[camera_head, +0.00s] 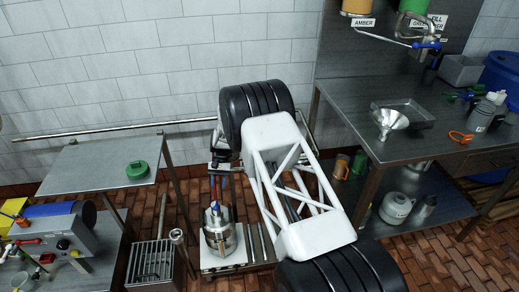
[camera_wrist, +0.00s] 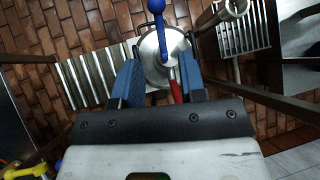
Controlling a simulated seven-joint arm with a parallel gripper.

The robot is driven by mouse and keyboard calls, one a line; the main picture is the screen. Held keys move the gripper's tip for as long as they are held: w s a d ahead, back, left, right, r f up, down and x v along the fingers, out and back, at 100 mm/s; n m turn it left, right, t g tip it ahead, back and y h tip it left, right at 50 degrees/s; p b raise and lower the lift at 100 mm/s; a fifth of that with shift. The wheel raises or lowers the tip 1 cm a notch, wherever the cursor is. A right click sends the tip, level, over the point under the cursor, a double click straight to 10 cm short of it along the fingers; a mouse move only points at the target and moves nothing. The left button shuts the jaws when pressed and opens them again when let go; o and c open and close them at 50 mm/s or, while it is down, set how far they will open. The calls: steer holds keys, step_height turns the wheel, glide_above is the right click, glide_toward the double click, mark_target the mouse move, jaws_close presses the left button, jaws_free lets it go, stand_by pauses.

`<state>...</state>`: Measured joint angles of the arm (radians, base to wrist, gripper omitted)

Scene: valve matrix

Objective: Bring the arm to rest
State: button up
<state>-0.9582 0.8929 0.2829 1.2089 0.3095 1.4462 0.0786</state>
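In the wrist view my gripper (camera_wrist: 160,66) has its two blue fingers spread apart, with nothing visibly clamped between them. Beyond the fingertips is a round metal vessel (camera_wrist: 152,62) with a blue-knobbed lever (camera_wrist: 159,28) over its top. A red handle (camera_wrist: 176,91) shows between the fingers. In the head view the metal vessel (camera_head: 218,240) stands upright on a pale stand at bottom centre. My white arm link crosses the picture to its right. My gripper is not clearly seen in the head view, and whether it touches the vessel cannot be told.
A grey table (camera_head: 95,168) with a green disc (camera_head: 137,170) is at left. A steel bench (camera_head: 435,135) at right carries a funnel (camera_head: 390,120) and an orange part (camera_head: 460,137). Coloured dispensers (camera_head: 412,8) hang above it. A slatted metal rack (camera_wrist: 88,80) lies beside the vessel.

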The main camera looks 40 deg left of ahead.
steer(key=shift+w, duration=0.1)
steer(key=w+d+r+m+t+y, duration=0.1)
steer(key=w+d+r, duration=0.5)
steer(key=d+r, duration=0.45)
steer(key=w+d+r+m+t+y, duration=0.1)
steer(key=w+d+r, duration=0.4)
steer(key=d+r, duration=0.55)
steer(key=d+r+m+t+y, duration=0.2)
steer(key=d+r, duration=1.6)
steer(key=d, duration=0.4)
steer(key=s+d+r+m+t, duration=0.1)
steer(key=s+d+r, duration=0.25)
steer(key=d, duration=0.45)
steer(key=s+d+r+t, duration=0.1)
steer(key=s+d+r, duration=0.2)
steer(key=s+d, duration=0.35)
steer(key=s+d+r+m+t, duration=0.1)
steer(key=s+d+r, duration=0.15)
steer(key=d, duration=0.65)
steer(key=s+d+m+t, duration=0.1)
steer(key=s+d, duration=0.6)
steer(key=s, duration=0.2)
steer(key=s+d+f+m+t, duration=0.1)
steer(key=s+d+t, duration=0.1)
steer(key=s+d, duration=0.5)
steer(key=s, duration=0.3)
steer(key=shift+s+d+m, duration=0.25)
steer(key=shift+d+m, duration=0.05)
steer(key=shift+d, duration=0.1)
